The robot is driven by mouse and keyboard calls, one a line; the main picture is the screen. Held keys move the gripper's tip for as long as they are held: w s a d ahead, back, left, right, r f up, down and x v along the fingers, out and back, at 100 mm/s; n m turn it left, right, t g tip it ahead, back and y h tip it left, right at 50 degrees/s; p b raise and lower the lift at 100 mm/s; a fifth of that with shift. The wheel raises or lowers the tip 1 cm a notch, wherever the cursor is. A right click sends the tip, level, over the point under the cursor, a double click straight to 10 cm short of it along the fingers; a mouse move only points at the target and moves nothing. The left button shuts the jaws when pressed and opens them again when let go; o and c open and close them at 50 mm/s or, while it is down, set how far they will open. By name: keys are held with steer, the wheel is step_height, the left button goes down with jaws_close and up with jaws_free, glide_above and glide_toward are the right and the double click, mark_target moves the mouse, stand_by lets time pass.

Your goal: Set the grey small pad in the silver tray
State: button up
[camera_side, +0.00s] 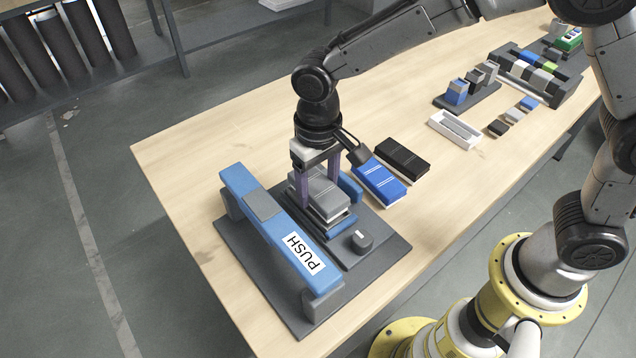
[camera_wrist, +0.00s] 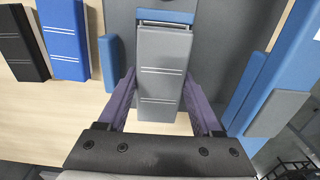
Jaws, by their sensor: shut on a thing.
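My gripper (camera_side: 318,182), with purple fingers, is shut on a grey block with white stripes (camera_side: 325,196), at a dark fixture. The wrist view shows the fingers on both long sides of the grey block (camera_wrist: 162,70). The block sits over or just above the blue cradle (camera_side: 341,224); I cannot tell whether it rests on it. A small grey pad (camera_side: 513,115) lies on the table between a small blue pad (camera_side: 528,103) and a small black pad (camera_side: 498,128). A pale, shallow tray (camera_side: 435,119) lies left of them, the closest match to the silver tray.
The fixture's dark base (camera_side: 385,243) carries a blue PUSH bar (camera_side: 285,228) and a dark knob (camera_side: 361,241). Striped blue (camera_side: 380,184) and black (camera_side: 403,159) blocks lie beside it. A rack of blocks (camera_side: 540,76) stands far right. Bare table lies left of the tray.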

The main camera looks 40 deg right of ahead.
steer(key=shift+f, duration=0.5)
stand_by(1.2)
steer(key=o, duration=1.5)
steer(key=shift+c, duration=0.2)
steer(key=shift+r, duration=3.8)
